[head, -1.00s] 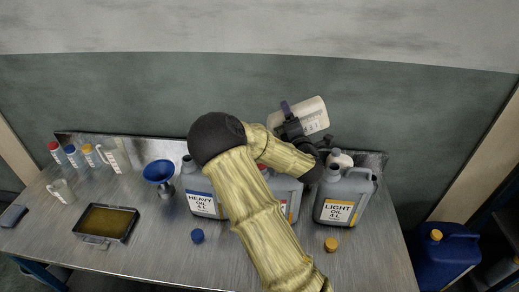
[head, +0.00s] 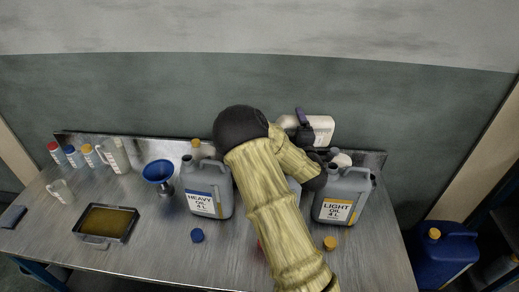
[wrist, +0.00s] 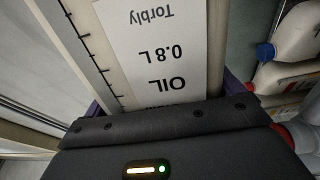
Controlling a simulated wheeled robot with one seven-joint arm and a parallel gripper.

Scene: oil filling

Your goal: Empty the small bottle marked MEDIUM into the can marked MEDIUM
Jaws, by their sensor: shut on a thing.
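My gripper (head: 301,128) is shut on a small white bottle (head: 322,129) and holds it up behind the row of cans, tilted well over. In the wrist view the bottle's label (wrist: 165,50) reads upside down "OIL 0.8 L Torbly"; the word beside OIL is mostly hidden by the gripper. A grey can (head: 294,186) stands in the middle of the row, almost wholly hidden by my arm, its label and mouth out of sight. I cannot tell whether any oil is flowing.
The HEAVY can (head: 207,188) stands left of my arm and the LIGHT can (head: 341,194) right. Other small bottles stand behind them. A blue funnel (head: 158,171), a tray (head: 107,222), a blue cap (head: 197,236) and a yellow cap (head: 330,243) are on the bench.

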